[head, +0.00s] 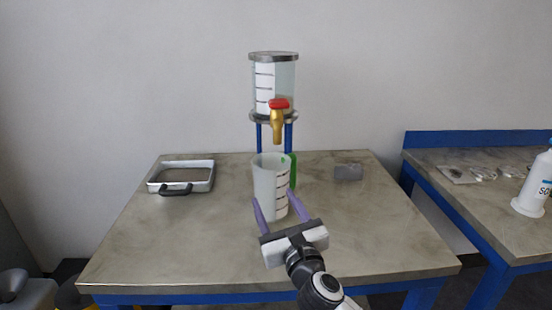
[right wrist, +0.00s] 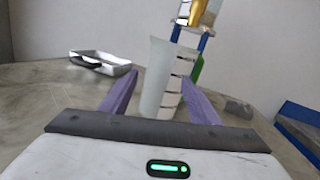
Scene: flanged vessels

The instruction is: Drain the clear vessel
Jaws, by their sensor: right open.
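The clear vessel (head: 287,83) with black level marks and a metal lid stands on a blue stand (head: 289,138) at the table's back. A brass tap with a red handle (head: 278,104) is on its front. A translucent measuring jug (head: 268,190) with a green handle (head: 293,171) stands upright on the table, below and in front of the tap. My right gripper (head: 272,211) is open, its purple fingers either side of the jug's lower part. In the right wrist view the jug (right wrist: 158,80) shows between the fingers; contact cannot be told. My left gripper is not in view.
A metal tray (head: 205,178) with a black handle sits at the table's left. A small grey block (head: 348,172) lies at the back right. A second table at right holds a white bottle (head: 533,190). The table's front left and right are clear.

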